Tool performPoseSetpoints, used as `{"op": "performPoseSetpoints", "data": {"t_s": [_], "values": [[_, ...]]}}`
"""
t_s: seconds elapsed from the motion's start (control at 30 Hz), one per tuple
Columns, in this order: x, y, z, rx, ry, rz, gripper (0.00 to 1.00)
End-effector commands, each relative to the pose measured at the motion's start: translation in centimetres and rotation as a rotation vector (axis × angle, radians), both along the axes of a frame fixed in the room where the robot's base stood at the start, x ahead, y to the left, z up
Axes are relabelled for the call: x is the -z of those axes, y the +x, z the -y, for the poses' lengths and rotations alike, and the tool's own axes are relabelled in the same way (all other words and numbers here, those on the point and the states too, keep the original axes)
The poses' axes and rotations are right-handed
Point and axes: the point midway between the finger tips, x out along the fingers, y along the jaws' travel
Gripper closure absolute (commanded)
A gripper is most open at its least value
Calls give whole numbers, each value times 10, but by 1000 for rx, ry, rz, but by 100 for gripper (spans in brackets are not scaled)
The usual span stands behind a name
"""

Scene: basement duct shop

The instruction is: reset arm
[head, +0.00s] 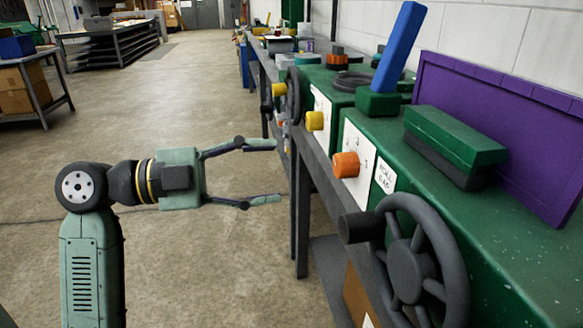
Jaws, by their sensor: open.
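My gripper (262,172) is open and empty. Its two fingers point right, toward the front of the green machine bench, and stay apart from it. The rest of my arm rises at the lower left and bends at a dark joint. Nothing touches the fingers.
The green machine (508,235) fills the right side, with a dark handwheel (408,270), an orange knob (346,165), a yellow knob (314,121) and a blue lever (399,48). A purple panel (490,110) stands behind. Open concrete floor (200,90) lies left, with a table (30,62) beyond.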

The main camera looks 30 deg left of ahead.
Motion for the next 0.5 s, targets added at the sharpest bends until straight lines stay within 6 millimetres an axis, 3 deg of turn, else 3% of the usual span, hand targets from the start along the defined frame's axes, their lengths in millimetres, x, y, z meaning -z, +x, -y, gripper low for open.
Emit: {"op": "performPoseSetpoints", "data": {"t_s": [0.5], "values": [[0,-7,-6,1,1,0,47]]}}
